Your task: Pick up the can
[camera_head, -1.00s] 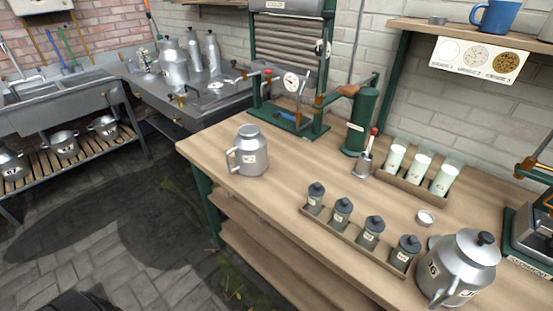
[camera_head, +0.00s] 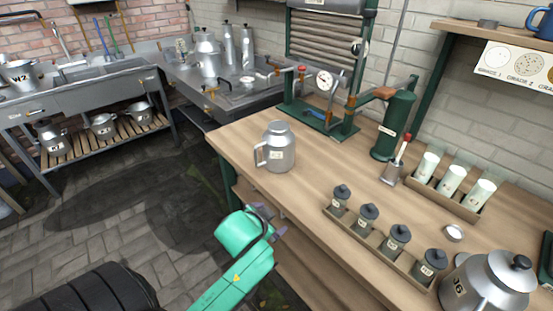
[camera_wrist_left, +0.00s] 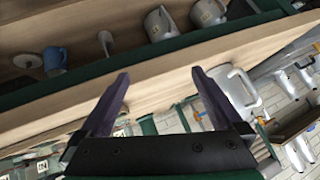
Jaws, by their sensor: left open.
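A silver metal can (camera_head: 280,150) with a round lid, a side handle and a small label stands upright near the left end of the wooden workbench. My left gripper (camera_head: 273,222), on a teal arm, is in front of the bench edge, below the can in the picture and apart from it. In the left wrist view its two dark fingers (camera_wrist_left: 161,78) are spread with nothing between them. A silver can with a handle (camera_wrist_left: 232,88) shows there just beyond the right finger. A larger lidded can (camera_head: 485,285) marked J6 stands at the bench's right front, partly cut off. My right gripper is not in view.
A rack of small dark-lidded jars (camera_head: 368,217) lies right of the can. A green press with a gauge (camera_head: 325,105) stands behind it, and a tray of pale cups (camera_head: 450,180) is further right. The bench (camera_head: 300,185) is clear around the can.

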